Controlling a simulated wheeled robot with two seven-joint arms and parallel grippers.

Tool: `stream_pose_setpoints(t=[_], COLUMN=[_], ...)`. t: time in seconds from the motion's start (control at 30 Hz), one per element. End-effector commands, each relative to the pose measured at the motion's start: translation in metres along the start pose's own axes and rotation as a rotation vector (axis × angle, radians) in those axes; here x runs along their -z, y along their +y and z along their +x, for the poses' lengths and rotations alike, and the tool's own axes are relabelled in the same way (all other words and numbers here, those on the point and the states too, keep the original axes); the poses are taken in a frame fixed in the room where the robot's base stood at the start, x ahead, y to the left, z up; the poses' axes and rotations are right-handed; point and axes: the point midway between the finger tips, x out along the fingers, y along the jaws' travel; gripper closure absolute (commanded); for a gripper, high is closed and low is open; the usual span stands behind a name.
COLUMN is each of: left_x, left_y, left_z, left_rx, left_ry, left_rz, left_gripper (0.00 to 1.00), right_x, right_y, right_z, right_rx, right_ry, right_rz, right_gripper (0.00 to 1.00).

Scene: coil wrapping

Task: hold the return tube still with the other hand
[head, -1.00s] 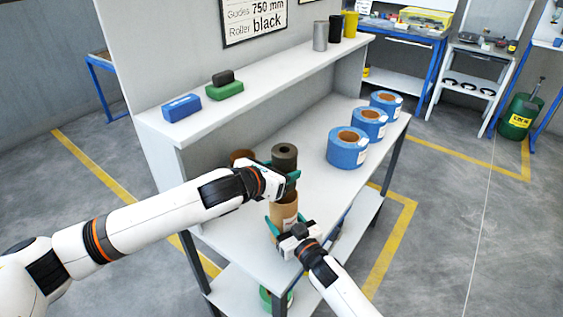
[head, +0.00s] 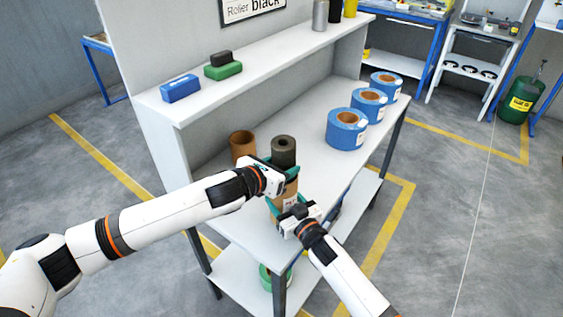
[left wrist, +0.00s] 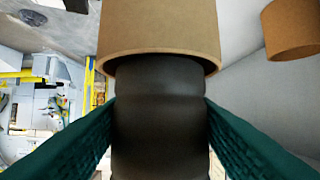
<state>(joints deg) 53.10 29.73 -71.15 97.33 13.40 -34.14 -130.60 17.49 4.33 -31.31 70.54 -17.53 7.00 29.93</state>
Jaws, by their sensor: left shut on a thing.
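My left gripper (head: 284,170) is shut on a dark roll (head: 283,150), whose top stands above the fingers. In the left wrist view, the dark roll (left wrist: 160,125) lies between the green fingers. Its far end enters the mouth of a brown cardboard tube (left wrist: 160,28). In the head view, this labelled tube (head: 289,201) stands upright just below the left gripper and is partly hidden by both hands. My right gripper (head: 283,208) is low at the tube, with green fingers around its sides. Whether they press on it is not clear.
Another brown tube (head: 242,145) stands behind, close to the left gripper. Several blue rolls (head: 346,130) line the bench (head: 311,165) to the right. A blue block (head: 180,88) and a green block (head: 223,71) lie on the upper shelf. The bench between is clear.

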Motion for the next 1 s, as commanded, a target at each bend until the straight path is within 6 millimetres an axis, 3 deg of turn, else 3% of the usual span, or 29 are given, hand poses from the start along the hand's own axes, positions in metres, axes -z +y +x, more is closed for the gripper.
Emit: stream_pose_setpoints(t=[0.03,0.27,0.3,0.43,0.77,1.0], left_x=[-0.023,-0.023,-0.023,-0.022,-0.018,-0.016], left_y=[-0.002,-0.002,-0.002,-0.001,0.000,-0.001], left_z=[0.003,0.003,0.003,0.003,0.000,-0.035], left_rx=[0.009,0.009,0.009,0.007,0.005,0.005], left_ry=[-0.044,-0.044,-0.043,-0.042,-0.032,-0.031], left_rz=[-0.008,-0.008,-0.008,-0.007,-0.004,-0.001], left_gripper=[1.00,1.00,0.44,0.24,0.24,0.24], right_x=[-0.003,-0.004,-0.004,-0.004,-0.002,-0.001], right_y=[0.006,0.007,0.007,0.006,0.003,0.002], right_z=[0.001,0.002,0.002,0.002,0.001,0.001], right_rx=[-0.012,-0.013,-0.013,-0.012,-0.006,-0.004], right_ry=[-0.013,-0.015,-0.015,-0.014,-0.007,-0.004], right_rz=[-0.002,0.000,0.000,0.000,0.000,0.001], right_gripper=[0.62,0.62,0.62,0.62,0.62,0.62])
